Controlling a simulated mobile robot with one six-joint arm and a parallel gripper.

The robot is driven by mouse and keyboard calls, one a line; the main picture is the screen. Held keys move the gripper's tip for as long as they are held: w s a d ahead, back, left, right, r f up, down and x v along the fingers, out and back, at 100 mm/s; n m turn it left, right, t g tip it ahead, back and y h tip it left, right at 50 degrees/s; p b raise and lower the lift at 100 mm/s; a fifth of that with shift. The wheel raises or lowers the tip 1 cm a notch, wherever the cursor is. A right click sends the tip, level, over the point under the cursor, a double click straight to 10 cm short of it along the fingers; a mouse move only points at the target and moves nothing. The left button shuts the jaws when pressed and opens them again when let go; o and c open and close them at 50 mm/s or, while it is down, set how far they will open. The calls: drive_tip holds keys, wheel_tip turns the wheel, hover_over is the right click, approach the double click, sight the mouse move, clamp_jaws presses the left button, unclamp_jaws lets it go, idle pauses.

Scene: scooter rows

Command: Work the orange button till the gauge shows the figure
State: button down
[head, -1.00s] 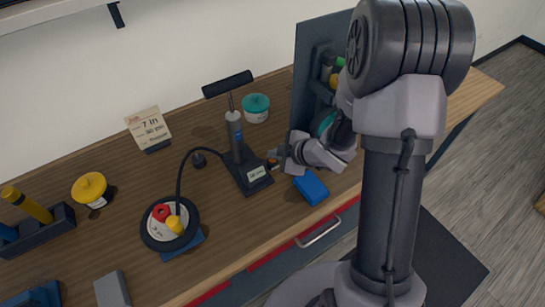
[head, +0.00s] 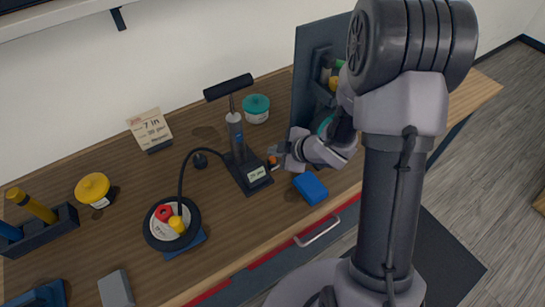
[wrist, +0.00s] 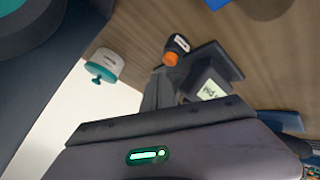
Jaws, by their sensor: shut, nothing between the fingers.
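The hand pump (head: 236,135) stands upright on the bench with its black T-handle raised. Its gauge display (head: 257,174) sits on the pump base; it also shows in the wrist view (wrist: 208,91), with a psi reading too small to make out surely. The orange button (wrist: 171,59) is beside the display, on a small dark labelled piece. My gripper (head: 281,158) is shut and empty, its tips close to the button; I cannot tell whether they touch. A card (head: 151,129) at the back reads "7 in", with a psi line that looks like 30.
A black hose runs from the pump to a small wheel (head: 151,225) on a blue stand. A blue block (head: 310,188) lies right of the pump, near the front edge. A teal-lidded pot (head: 256,108) and a dark upright panel (head: 308,75) stand behind my gripper.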

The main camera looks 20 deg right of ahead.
sight(275, 160)
drive_tip(key=shift+r+p, duration=2.2)
drive_tip(key=shift+r, duration=0.35)
drive_tip(key=shift+f, duration=0.1)
drive_tip(key=s+d+r+m+h+b, duration=0.3)
drive_tip(key=r+m, duration=0.2)
drive_tip(key=s+d+r+m+h+b, duration=0.3)
drive_tip(key=r+m, duration=0.3)
drive_tip(key=s+a+r+m+g+y+b, duration=0.1)
drive_tip(key=s+a+m, duration=0.3)
drive_tip(key=s, duration=0.5)
drive_tip(key=s+a+r+m+g+y+b, duration=0.1)
drive_tip(key=s+a+m, duration=0.3)
drive_tip(key=s, duration=0.5)
drive_tip(key=shift+s+a+y+b, duration=0.2)
drive_tip(key=shift+a+y+b, duration=0.55)
drive_tip(key=shift+a, duration=0.5)
